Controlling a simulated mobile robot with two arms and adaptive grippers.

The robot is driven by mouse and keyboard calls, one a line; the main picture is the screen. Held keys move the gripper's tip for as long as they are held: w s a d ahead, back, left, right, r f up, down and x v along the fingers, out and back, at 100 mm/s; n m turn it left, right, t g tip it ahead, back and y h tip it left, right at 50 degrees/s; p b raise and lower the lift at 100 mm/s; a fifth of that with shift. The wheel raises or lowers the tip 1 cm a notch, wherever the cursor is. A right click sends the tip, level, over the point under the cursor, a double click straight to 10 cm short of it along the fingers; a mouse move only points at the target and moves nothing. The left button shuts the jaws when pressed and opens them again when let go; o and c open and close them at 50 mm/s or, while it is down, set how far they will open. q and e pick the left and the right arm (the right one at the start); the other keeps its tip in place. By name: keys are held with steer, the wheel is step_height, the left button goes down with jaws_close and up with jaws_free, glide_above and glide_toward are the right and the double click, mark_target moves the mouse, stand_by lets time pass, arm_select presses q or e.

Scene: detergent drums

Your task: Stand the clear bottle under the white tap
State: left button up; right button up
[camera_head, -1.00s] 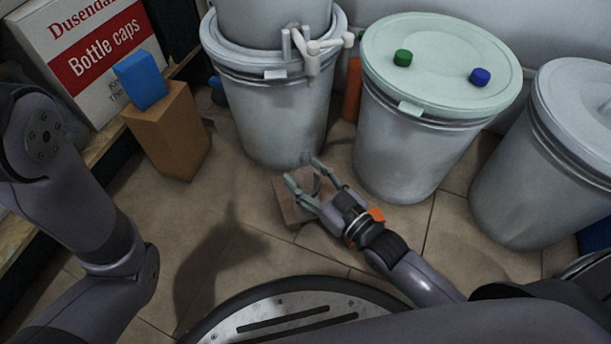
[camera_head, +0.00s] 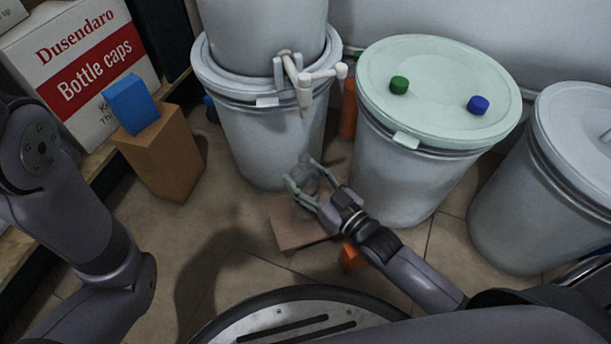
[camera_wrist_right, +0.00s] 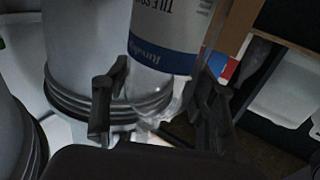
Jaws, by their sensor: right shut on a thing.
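My right gripper (camera_head: 301,179) is shut on the clear bottle (camera_head: 307,181), a faint see-through shape in the head view. The bottle (camera_wrist_right: 158,100) also shows between my fingers in the right wrist view. The white tap (camera_head: 305,90) sticks out from the upper of two stacked grey drums. In the head view the bottle appears below the tap, in front of the lower drum (camera_head: 262,150) and over the brown block's far edge. Contact with the block cannot be told. My left arm shows at the left, but its gripper is out of view.
The flat brown block (camera_head: 298,228) lies on the tiled floor. A pale green-lidded drum (camera_head: 400,175) with two caps on its lid stands to the right, another drum (camera_head: 535,215) beyond. At left are a tan block (camera_head: 165,155), a blue block (camera_head: 131,104) and a bottle-caps box (camera_head: 70,65).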

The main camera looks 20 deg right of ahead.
steer(key=shift+p, duration=0.8)
stand_by(0.6)
steer(key=shift+f, duration=0.45)
stand_by(0.6)
stand_by(0.7)
steer(key=o, duration=0.8)
steer(key=shift+c, duration=0.2)
steer(key=o, duration=0.5)
steer(key=shift+o, duration=0.2)
